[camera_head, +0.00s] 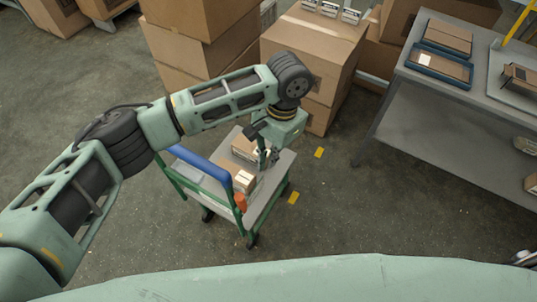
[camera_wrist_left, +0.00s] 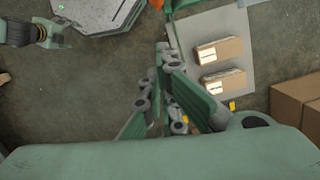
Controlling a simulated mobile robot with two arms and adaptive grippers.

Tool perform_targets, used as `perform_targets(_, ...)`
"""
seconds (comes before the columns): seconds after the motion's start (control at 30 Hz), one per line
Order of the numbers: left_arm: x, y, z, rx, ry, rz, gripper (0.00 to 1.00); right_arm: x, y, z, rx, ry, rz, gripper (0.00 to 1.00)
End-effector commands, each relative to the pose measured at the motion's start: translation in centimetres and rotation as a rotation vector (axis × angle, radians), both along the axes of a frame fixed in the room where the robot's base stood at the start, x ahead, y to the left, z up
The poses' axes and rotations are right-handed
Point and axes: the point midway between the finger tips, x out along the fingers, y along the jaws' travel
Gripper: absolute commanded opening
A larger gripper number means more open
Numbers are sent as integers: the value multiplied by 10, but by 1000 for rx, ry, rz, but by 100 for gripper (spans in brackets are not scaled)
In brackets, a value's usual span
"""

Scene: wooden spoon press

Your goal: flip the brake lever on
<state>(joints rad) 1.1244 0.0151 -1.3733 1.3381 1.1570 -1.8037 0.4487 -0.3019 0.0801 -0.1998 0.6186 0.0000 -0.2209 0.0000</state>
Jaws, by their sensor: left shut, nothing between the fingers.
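The cart (camera_head: 262,203) has a grey deck, a green frame and a blue push handle (camera_head: 200,165). An orange lever-like part (camera_head: 240,202), seemingly the brake lever, stands at the handle end; an orange bit (camera_wrist_left: 155,4) shows at the top edge of the wrist view. My left gripper (camera_head: 264,160) points down over the cart deck, beyond the orange part and apart from it. Its fingers (camera_wrist_left: 168,65) are shut and empty. Part of what seems my right gripper (camera_head: 524,258) shows at the right edge; it also appears top left in the wrist view (camera_wrist_left: 50,36), fingers unclear.
Two cardboard boxes lie on the cart deck, one nearer (camera_head: 236,180) and one partly behind my left gripper (camera_head: 243,148). Stacked cartons (camera_head: 312,55) stand behind the cart. A grey table (camera_head: 425,82) with trays is at the right. Floor right of the cart is clear.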

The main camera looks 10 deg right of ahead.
Motion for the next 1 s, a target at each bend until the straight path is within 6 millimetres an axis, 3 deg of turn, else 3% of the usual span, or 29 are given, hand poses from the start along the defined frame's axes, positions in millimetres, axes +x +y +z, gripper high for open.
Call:
perform_targets(0.3, -8, 11, -67, 3, 3, 1, 0, 5, 0, 10, 1, -8, 0, 75)
perform_targets(0.6, -32, 37, -65, 1, 1, 0, 0, 4, 1, 27, 1, -7, 0, 75)
perform_targets(1.0, -34, 39, -66, 0, 0, 0, 0, 4, 0, 27, 1, -5, 0, 75)
